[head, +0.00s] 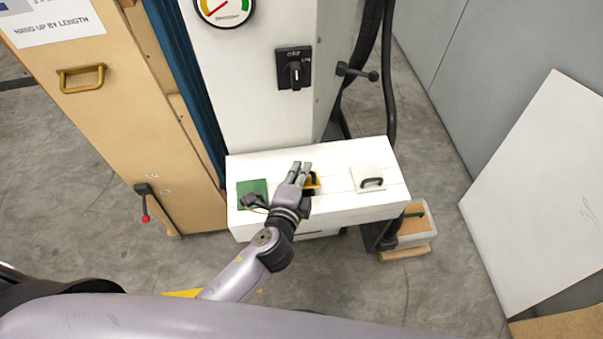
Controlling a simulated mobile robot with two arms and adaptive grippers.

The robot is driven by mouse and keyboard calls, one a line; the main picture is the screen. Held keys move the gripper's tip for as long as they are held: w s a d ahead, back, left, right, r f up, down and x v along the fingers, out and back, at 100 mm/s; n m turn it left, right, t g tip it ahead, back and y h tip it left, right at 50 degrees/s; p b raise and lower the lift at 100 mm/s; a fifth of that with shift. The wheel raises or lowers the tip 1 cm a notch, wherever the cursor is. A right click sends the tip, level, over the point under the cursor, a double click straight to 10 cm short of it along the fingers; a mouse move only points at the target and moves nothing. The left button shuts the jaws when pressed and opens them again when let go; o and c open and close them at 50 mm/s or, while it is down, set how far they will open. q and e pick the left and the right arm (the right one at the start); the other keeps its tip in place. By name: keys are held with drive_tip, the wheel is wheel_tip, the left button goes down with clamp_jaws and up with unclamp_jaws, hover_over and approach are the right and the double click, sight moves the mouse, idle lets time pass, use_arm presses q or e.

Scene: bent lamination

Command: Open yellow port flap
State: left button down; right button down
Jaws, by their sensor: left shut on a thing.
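The yellow port flap (316,182) is in the middle of the top of a white box (337,158). It is mostly hidden by my left gripper (300,172). My left gripper is over the flap and shut on it. A dark patch shows by the flap's right edge; I cannot tell whether it is a handle or an opening. How far the flap is tilted is too small to tell. My right gripper is not in view.
A green flap (245,188) is left of my gripper, and a white flap with a black handle (369,178) is to the right. Behind stands a white cabinet with a black switch (293,68). A wooden cabinet (105,95) is at the left. A low crate (415,230) stands at the right.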

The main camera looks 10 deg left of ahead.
use_arm(q)
drive_tip(key=shift+w+r, duration=0.2)
idle(0.4)
drive_tip(key=c, duration=2)
unclamp_jaws()
drive_tip(key=shift+s, duration=0.15)
drive_tip(key=v, duration=1.2)
drive_tip(key=shift+a, duration=0.15)
drive_tip(key=shift+a+f, duration=0.1)
